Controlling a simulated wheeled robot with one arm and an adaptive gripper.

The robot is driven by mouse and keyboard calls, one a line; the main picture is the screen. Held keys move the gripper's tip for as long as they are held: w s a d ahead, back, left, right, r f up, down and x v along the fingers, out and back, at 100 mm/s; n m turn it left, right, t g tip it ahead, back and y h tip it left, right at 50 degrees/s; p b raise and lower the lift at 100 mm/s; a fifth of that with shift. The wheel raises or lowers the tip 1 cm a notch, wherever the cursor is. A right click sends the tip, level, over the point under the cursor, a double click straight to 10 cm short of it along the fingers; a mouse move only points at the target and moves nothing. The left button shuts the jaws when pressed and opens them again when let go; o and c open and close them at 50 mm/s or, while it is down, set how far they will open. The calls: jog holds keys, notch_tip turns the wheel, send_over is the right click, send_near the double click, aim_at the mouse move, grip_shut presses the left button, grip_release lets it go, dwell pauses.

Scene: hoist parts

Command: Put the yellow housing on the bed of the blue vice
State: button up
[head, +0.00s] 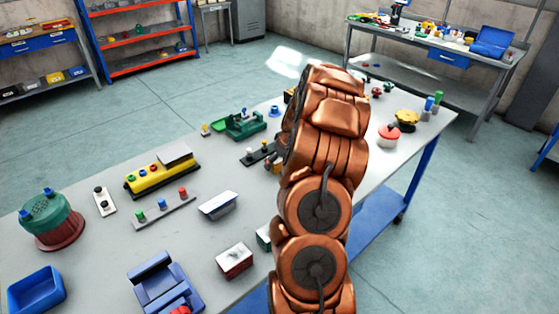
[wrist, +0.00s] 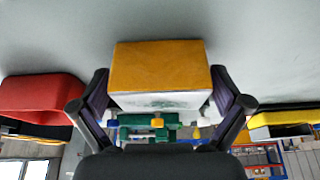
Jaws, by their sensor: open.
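The yellow housing (wrist: 160,66) is a block with an orange-yellow face and a pale lower side. In the wrist view it sits between the two fingers of my gripper (wrist: 162,90), which is open, with one finger at each side. I cannot tell whether the fingers touch it. In the head view my arm hides the gripper and I cannot make out the housing. The blue vice (head: 163,283) stands at the front of the grey table, left of my arm. Its lower end, with a red part, is cut off by the picture edge.
Near the vice are a blue tray (head: 36,289), a red-sided block (head: 234,260) and a green-topped motor (head: 50,219). A green vice (head: 240,124) stands farther back. The wrist view has a red bin (wrist: 40,92) at left and a yellow bin (wrist: 282,119) at right.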

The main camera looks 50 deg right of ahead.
jog(key=c, duration=1.4)
jog(key=shift+c, duration=0.2)
jog(key=shift+r, duration=0.15)
